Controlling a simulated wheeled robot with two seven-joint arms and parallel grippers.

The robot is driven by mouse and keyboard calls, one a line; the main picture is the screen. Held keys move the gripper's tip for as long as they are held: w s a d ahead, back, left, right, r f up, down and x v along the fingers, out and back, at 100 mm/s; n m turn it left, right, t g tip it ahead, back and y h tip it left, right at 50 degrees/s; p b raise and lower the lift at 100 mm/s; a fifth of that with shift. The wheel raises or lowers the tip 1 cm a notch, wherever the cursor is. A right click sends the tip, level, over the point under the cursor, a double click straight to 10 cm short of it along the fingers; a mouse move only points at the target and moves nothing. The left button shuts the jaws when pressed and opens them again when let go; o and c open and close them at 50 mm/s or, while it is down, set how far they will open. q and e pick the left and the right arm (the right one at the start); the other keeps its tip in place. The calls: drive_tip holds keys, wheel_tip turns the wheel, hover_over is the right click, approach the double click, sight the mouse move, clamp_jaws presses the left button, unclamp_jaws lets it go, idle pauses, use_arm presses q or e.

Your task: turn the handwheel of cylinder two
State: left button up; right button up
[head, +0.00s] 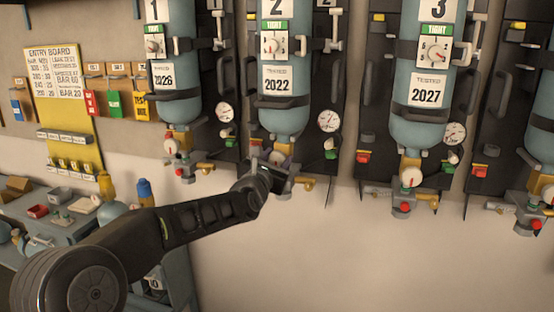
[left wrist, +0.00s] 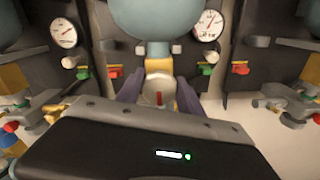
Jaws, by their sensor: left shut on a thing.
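Cylinder two (head: 285,110) is a blue-grey cylinder hanging valve-down on a dark wall panel, with a "2" plate and a "TESTED 2022" label. Its lower end also shows in the left wrist view (left wrist: 158,18). Its handwheel (left wrist: 157,90) is a pale round knob with a red mark, below the brass valve neck (left wrist: 158,65). My left gripper (left wrist: 159,95) has one finger on each side of the handwheel and is shut on it. In the head view my left gripper (head: 278,168) hides most of this handwheel. My right gripper is not in view.
Cylinder one (head: 170,75) hangs to the left and cylinder three (head: 425,90) to the right, each with its own valve. A pressure gauge (head: 329,121) sits right of cylinder two. A workbench (head: 60,245) with small trays stands at lower left. The wall below the valves is bare.

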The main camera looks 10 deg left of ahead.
use_arm(q)
drive_tip(key=c, duration=0.7)
